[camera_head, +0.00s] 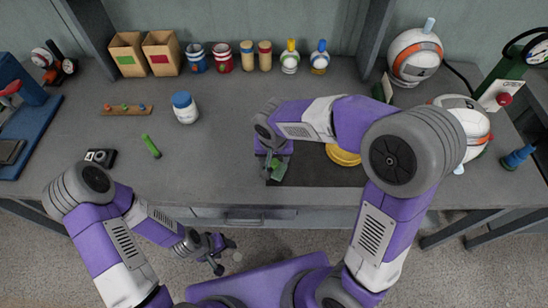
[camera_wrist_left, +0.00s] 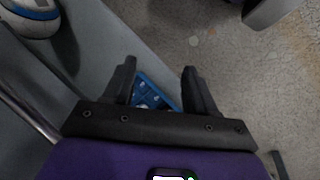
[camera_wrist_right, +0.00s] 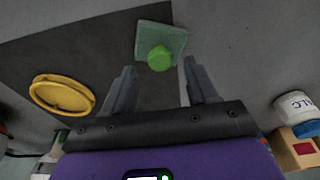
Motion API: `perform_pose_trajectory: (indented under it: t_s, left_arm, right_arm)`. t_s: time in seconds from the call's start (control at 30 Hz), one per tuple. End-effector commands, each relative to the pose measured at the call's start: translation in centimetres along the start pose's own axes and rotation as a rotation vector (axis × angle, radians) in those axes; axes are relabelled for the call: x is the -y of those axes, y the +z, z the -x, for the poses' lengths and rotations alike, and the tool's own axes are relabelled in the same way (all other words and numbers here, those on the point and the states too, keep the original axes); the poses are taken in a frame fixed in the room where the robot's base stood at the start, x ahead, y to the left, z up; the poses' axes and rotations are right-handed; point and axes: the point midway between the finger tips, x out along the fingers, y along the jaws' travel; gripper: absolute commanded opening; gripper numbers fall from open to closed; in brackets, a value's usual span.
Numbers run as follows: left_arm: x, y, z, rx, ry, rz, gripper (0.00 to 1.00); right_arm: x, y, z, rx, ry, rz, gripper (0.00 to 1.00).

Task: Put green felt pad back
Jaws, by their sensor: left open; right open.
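The green felt pad (camera_wrist_right: 175,38), a pale green square with a bright green knob (camera_wrist_right: 158,58), lies at the left edge of a dark mat (camera_head: 318,176). In the head view the pad (camera_head: 279,171) is partly hidden by my right gripper (camera_head: 272,158). In the right wrist view the right gripper (camera_wrist_right: 160,68) is open, and the knob shows just past and between its fingertips. I cannot tell whether they touch. My left gripper (camera_head: 222,250) is open and empty, in front of the table's front edge, also in the left wrist view (camera_wrist_left: 158,64).
A yellow ring-shaped piece (camera_wrist_right: 62,95) lies on the mat, also in the head view (camera_head: 343,155). A white bottle (camera_head: 185,108), green stick (camera_head: 151,146) and small black device (camera_head: 101,157) stand or lie left. Boxes (camera_head: 127,55) and jars line the back. Balls (camera_head: 414,58) sit right.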

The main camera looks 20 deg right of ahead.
Motion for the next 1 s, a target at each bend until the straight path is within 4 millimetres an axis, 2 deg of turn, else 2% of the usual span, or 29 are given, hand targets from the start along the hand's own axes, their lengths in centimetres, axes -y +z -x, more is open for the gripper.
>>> perform_pose_trajectory:
  t_s: [0.03,0.2,0.4,0.6,1.0]
  left_arm:
    - [-0.2,0.0,0.7,0.0,0.0,0.0,0.57]
    - [-0.6,0.1,1.7,0.0,0.0,0.0,0.57]
    - [-0.9,0.1,2.4,0.0,0.0,0.0,0.57]
    - [-1.0,0.1,2.6,0.0,0.0,0.0,0.57]
    - [-1.0,0.1,2.6,0.0,0.0,0.0,0.57]
  right_arm:
    - [0.1,-0.1,1.6,-0.005,-0.004,0.0,0.58]
    - [0.1,-0.1,5.4,-0.003,-0.003,0.0,0.58]
    - [0.1,-0.1,8.3,-0.002,-0.001,0.002,0.58]
    - [0.0,0.0,9.2,0.0,0.0,0.001,0.58]
    - [0.0,0.0,9.2,0.001,0.0,0.001,0.58]
